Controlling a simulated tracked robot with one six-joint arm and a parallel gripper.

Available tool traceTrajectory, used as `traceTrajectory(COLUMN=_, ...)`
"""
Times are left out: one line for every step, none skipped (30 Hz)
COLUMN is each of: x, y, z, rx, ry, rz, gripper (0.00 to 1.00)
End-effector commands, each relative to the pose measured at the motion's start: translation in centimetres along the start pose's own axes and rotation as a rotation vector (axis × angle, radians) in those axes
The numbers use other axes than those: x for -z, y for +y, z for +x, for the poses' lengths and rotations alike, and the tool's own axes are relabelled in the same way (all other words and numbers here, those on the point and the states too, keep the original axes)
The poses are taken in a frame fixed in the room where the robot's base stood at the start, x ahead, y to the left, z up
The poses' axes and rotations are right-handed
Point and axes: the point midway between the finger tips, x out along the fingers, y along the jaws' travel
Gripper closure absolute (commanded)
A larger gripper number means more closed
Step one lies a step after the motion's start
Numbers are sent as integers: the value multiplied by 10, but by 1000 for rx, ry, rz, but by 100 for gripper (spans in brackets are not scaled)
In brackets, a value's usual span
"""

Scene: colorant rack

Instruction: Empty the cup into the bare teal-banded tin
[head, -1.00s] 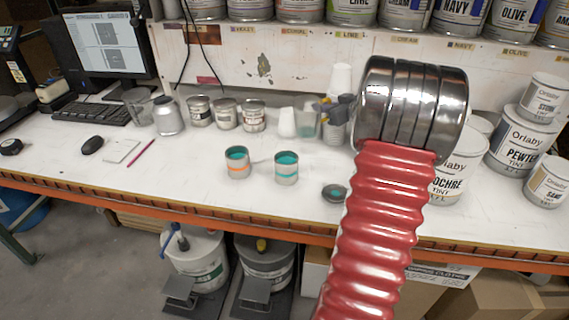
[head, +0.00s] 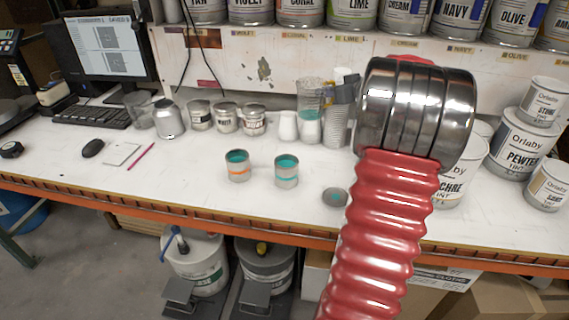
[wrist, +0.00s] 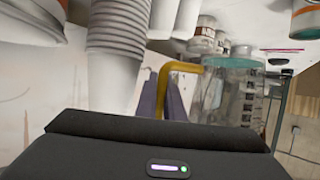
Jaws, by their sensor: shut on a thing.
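The clear cup (head: 310,97), with teal liquid low in it, is upright in my gripper (head: 333,93), above the back of the bench. It also shows in the wrist view (wrist: 235,92), where the scene appears upside down. My gripper is shut on the cup's side, and my arm hides part of it. The teal-banded tin (head: 286,172) stands open on the bench, in front of the cup and slightly left, with teal showing inside. The orange-banded tin (head: 237,167) stands open to its left, also teal inside.
A small dish or lid (head: 335,197) with teal on it lies right of the tins. A stack of cups (head: 336,127) and a white cup (head: 288,126) stand behind, near labelled cans (head: 227,118).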

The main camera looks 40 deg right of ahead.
Motion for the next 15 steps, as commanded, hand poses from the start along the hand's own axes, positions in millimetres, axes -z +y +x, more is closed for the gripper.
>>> traceTrajectory(x=0, y=0, z=0, rx=0, ry=0, rz=0, gripper=100)
traceTrajectory(x=0, y=0, z=0, rx=0, ry=0, rz=0, gripper=100)
traceTrajectory(x=0, y=0, z=0, rx=0, ry=0, rz=0, gripper=100)
traceTrajectory(x=0, y=0, z=0, rx=0, ry=0, rz=0, gripper=100)
traceTrajectory(x=0, y=0, z=0, rx=1, ry=0, rz=0, gripper=100)
traceTrajectory(x=0, y=-2, z=1, rx=2, ry=0, rz=-1, gripper=100)
traceTrajectory(x=1, y=-3, z=2, rx=3, ry=0, rz=-1, gripper=100)
traceTrajectory(x=1, y=-4, z=3, rx=5, ry=0, rz=-2, gripper=100)
traceTrajectory(x=2, y=-8, z=5, rx=8, ry=1, rz=-3, gripper=100)
traceTrajectory(x=3, y=-11, z=8, rx=11, ry=1, rz=-4, gripper=100)
traceTrajectory(x=4, y=-14, z=10, rx=15, ry=1, rz=-6, gripper=100)
traceTrajectory(x=6, y=-20, z=14, rx=20, ry=1, rz=-8, gripper=100)
traceTrajectory(x=7, y=-25, z=17, rx=24, ry=1, rz=-10, gripper=100)
traceTrajectory(x=8, y=-31, z=21, rx=29, ry=0, rz=-12, gripper=100)
traceTrajectory(x=11, y=-39, z=27, rx=36, ry=0, rz=-15, gripper=100)
